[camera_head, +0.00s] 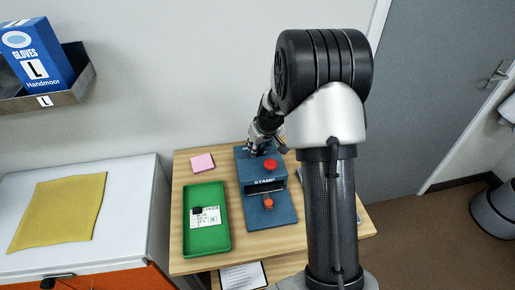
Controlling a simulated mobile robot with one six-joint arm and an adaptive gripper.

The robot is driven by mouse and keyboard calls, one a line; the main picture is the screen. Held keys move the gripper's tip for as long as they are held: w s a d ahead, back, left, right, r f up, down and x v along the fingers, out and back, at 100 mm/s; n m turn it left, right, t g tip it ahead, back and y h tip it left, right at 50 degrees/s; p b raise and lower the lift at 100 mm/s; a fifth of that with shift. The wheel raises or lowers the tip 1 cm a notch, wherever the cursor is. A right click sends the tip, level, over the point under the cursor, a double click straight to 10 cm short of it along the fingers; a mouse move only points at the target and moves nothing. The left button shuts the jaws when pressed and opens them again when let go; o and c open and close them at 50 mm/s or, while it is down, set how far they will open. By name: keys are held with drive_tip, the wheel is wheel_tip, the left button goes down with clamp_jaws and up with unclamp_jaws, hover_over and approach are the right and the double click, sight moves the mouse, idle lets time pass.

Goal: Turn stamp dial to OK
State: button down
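The blue stamp machine (285,207) stands on the wooden table and has the word STAMP on its front. A red round knob (270,164) is on its top, and a small orange-red part (268,203) sits low at its front. I cannot make out which part is the dial, or any OK mark. My gripper (259,150) is at the back left of the machine's top, behind the red knob. Whether it touches the machine is unclear. Its fingers are too small and dark to tell whether they are open or shut.
A green tray (207,243) holding a white label card (206,218) lies left of the machine. A pink note pad (202,162) lies behind the tray. A white cabinet with a yellow cloth (58,211) stands at left. My arm covers the table's right part.

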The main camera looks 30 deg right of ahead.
drive_tip(key=c, duration=1.4)
unclamp_jaws()
drive_tip(key=v, duration=1.2)
